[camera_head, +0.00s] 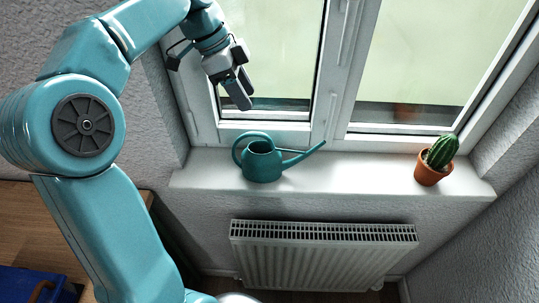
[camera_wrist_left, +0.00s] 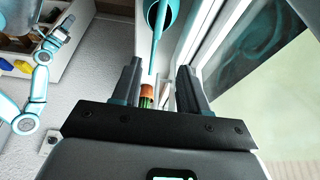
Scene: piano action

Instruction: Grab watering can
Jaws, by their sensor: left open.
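A teal watering can (camera_head: 262,162) stands upright on the white windowsill. Its round handle is on the left and its long spout points right. In the left wrist view the can (camera_wrist_left: 164,14) shows at the top edge, partly cut off, its spout running down towards the gap between the fingers. My left gripper (camera_head: 240,92) is open and empty, above the can and slightly to its left, in front of the window. Its two fingers (camera_wrist_left: 160,75) stand apart in the wrist view. My right gripper (camera_wrist_left: 58,38) appears small at the upper left there; its jaws are too small to read.
A cactus in an orange pot (camera_head: 431,172) stands at the right end of the sill (camera_head: 350,175). White window frames rise behind. A radiator (camera_head: 325,258) hangs below. A wooden surface with a blue box (camera_head: 35,285) is at the lower left. The sill is clear between can and cactus.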

